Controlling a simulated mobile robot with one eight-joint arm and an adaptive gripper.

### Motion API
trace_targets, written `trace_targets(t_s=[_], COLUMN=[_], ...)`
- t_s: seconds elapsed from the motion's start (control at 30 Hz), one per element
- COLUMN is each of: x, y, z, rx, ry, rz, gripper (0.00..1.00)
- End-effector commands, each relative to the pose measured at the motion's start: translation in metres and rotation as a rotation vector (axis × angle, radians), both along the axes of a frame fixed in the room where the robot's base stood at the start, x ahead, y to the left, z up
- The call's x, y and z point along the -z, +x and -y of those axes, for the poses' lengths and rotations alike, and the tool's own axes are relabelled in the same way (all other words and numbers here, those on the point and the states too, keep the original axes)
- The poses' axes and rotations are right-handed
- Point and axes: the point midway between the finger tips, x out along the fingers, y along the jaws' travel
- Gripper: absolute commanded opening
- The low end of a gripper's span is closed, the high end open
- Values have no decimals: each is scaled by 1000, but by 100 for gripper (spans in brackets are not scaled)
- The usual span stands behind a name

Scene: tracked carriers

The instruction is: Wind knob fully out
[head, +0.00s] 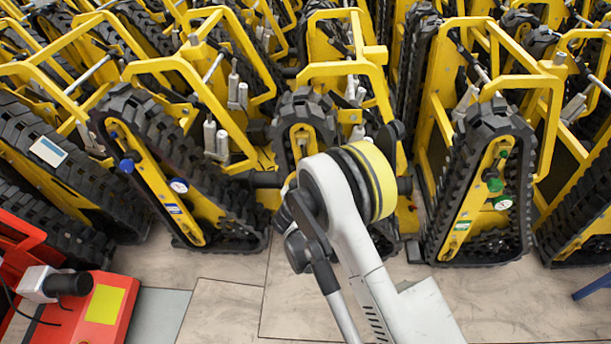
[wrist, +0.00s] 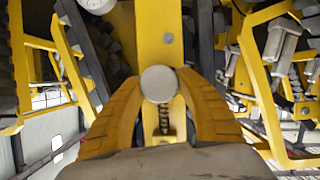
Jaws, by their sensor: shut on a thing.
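In the wrist view a round, pale grey knob (wrist: 160,84) shows face-on in front of a yellow upright plate. The two yellow fingers of my gripper (wrist: 161,100) close in from left and right and are shut on the knob, with their tips at its sides. A spring-like part shows below the knob, between the fingers. In the head view my white arm stands in front of the middle tracked carrier (head: 304,122) and hides the gripper and this knob. How far the knob is wound out cannot be told.
A gauge (wrist: 97,4) sits up and left of the knob. Neighbouring carriers stand close on both sides, one with a blue knob (head: 127,165), one with a green knob (head: 494,184). A red box (head: 60,308) lies at lower left. The front floor (head: 235,310) is mostly clear.

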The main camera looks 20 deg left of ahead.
Motion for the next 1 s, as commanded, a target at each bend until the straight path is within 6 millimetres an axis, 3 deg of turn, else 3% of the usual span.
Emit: trace_targets(t_s=[0.5, 1.0], x=[0, 0], y=[1, 0], z=[-3, -3], rx=[-2, -2], ry=[-449, -662], rz=[111, 163], gripper=[11, 11])
